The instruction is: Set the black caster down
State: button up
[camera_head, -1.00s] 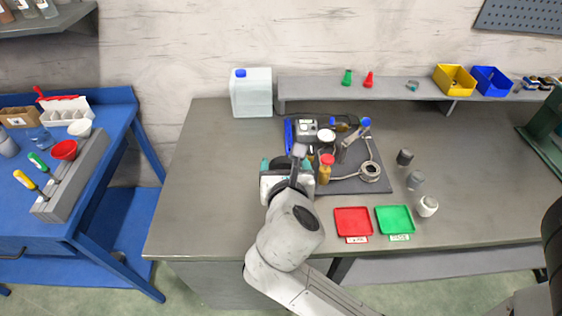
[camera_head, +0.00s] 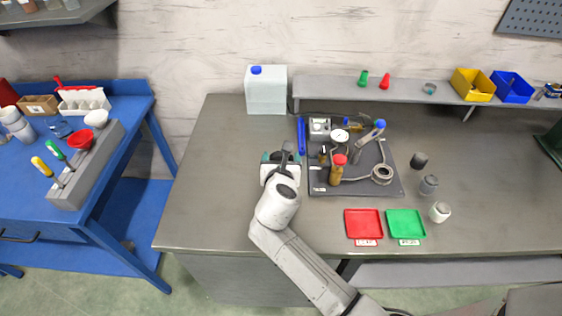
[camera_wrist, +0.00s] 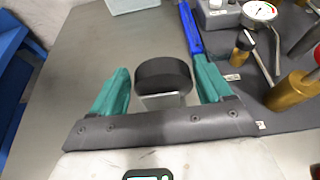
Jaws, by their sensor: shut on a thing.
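The black caster (camera_wrist: 163,76), with a wide black top and a paler grey lower part, is between the green fingers of my gripper (camera_wrist: 160,88) in the wrist view. My gripper is shut on it. In the head view my gripper (camera_head: 281,162) is over the grey bench, just left of the dark mat (camera_head: 352,186). The caster shows there as a small dark shape (camera_head: 287,148). I cannot tell whether its underside touches the bench.
A white jug (camera_head: 266,92) stands behind. Red (camera_head: 364,224) and green (camera_head: 405,224) trays lie front right. The bench left of my gripper is clear.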

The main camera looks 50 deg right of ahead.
jog(key=shift+f, duration=0.4)
